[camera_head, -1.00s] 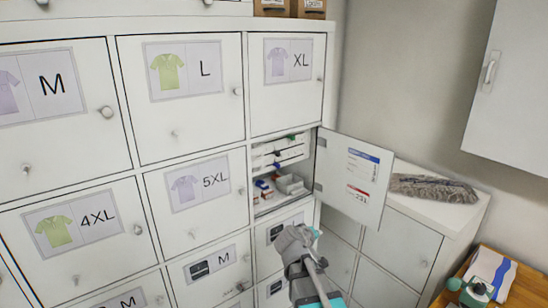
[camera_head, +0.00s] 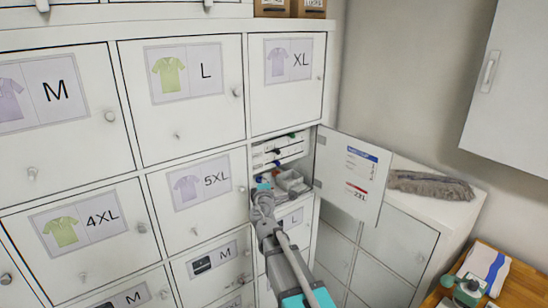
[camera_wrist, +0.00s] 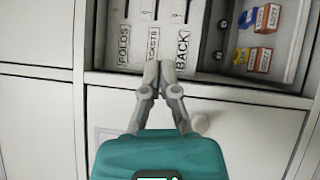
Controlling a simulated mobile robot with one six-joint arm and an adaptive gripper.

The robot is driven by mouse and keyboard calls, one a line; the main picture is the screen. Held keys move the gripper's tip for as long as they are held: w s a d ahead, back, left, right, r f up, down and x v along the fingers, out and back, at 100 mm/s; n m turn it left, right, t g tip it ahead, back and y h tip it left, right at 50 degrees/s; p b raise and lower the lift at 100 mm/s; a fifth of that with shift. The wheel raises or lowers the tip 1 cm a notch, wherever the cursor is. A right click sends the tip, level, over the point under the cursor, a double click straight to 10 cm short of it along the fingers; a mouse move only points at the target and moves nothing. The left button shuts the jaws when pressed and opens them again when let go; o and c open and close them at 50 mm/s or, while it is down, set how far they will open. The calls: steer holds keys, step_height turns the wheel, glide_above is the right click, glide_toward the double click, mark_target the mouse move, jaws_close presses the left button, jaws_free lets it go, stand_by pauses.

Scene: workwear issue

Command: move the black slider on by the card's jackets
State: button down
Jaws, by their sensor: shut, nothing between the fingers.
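In the wrist view a white panel (camera_wrist: 150,32) in the open locker compartment carries upright labels: POLOS (camera_wrist: 123,44), a partly hidden one ending in CKETS (camera_wrist: 153,42), and BACK (camera_wrist: 182,50). Thin black marks, apparently slider slots, show above the labels at the top edge. I cannot tell which is the black slider. A card (camera_head: 361,175) with blue and red print is on the open door; its small text is unreadable. My gripper (camera_wrist: 158,66) is shut and empty, its tips just below the CKETS and BACK labels. In the head view my gripper (camera_head: 262,192) is at the compartment's lower front.
The open door (camera_head: 352,178) stands out to the right. Closed locker doors (camera_head: 195,195) with knobs surround the compartment. A grey duster (camera_head: 430,185) lies on the low cabinet.

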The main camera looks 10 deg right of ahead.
steer(key=shift+w, duration=0.15)
steer(key=p, duration=0.1)
glide_toward(273, 152)
steer(key=w, duration=0.1)
steer(key=w+a, duration=0.1)
steer(key=w, duration=0.2)
steer(key=shift+a+r, duration=0.1)
steer(key=shift+a, duration=0.3)
steer(key=shift+w+d+r, duration=0.15)
steer(key=shift+w+d, duration=0.35)
steer(key=shift+d, duration=0.35)
steer(key=shift+w+d+r+p, duration=0.1)
steer(key=shift+w+d+p, duration=0.3)
steer(key=shift+d, duration=0.25)
steer(key=shift+w+a, duration=0.15)
